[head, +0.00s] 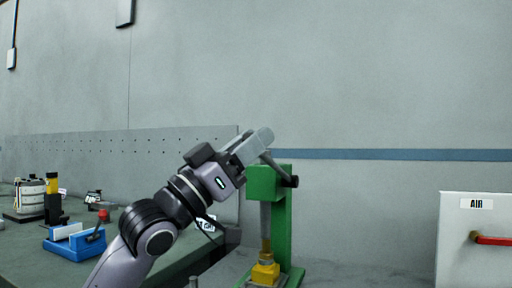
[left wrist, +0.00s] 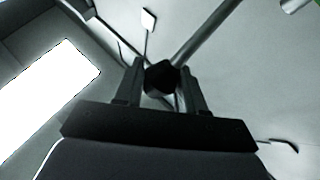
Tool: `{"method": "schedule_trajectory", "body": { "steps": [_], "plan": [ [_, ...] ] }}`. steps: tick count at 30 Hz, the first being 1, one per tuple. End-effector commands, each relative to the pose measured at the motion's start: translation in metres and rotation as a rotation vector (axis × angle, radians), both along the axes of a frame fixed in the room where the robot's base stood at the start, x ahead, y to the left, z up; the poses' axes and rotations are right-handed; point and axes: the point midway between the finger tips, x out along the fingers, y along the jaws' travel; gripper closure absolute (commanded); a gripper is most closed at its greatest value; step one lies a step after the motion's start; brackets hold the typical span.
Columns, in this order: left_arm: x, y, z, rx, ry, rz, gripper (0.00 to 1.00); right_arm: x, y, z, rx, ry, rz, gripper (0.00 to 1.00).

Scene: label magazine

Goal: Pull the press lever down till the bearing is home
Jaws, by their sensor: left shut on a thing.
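The green press (head: 290,200) stands at the right end of the bench in the head view. Its grey ram (head: 265,222) points down at a yellow block (head: 265,272) on the press base. A grey lever (head: 268,158) slants up and left from the press head. My left gripper (head: 258,140) is at the lever's upper end. In the left wrist view the two fingers of the left gripper (left wrist: 161,80) are shut on a dark knob (left wrist: 160,76) at the end of the lever rod (left wrist: 200,33). The bearing cannot be made out for certain. My right gripper is not in view.
A white AIR box (head: 474,245) with a red handle (head: 492,240) is at right.

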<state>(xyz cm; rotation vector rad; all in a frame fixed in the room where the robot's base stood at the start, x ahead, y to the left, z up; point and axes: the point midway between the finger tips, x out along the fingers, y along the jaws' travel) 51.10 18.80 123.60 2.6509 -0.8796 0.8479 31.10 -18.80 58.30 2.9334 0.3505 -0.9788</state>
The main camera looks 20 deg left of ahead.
Motion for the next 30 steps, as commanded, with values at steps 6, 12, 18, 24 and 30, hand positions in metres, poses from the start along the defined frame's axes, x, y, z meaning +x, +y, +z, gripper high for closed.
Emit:
{"method": "schedule_trajectory", "body": {
  "steps": [6, 12, 18, 24, 30],
  "plan": [
    [-0.011, 0.000, -0.043, -0.004, -0.114, -0.001, 1.00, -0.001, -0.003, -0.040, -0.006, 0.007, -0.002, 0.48],
    [-0.015, -0.001, -0.071, -0.002, -0.107, -0.003, 1.00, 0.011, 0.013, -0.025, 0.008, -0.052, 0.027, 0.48],
    [-0.017, -0.001, -0.090, -0.002, -0.104, -0.005, 1.00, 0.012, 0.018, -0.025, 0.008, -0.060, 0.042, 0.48],
    [-0.016, -0.002, -0.098, -0.002, -0.099, -0.008, 1.00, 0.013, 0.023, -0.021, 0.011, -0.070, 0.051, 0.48],
    [-0.016, -0.002, -0.100, -0.002, -0.096, -0.009, 1.00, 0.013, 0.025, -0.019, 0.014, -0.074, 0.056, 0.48]
  ]
}}
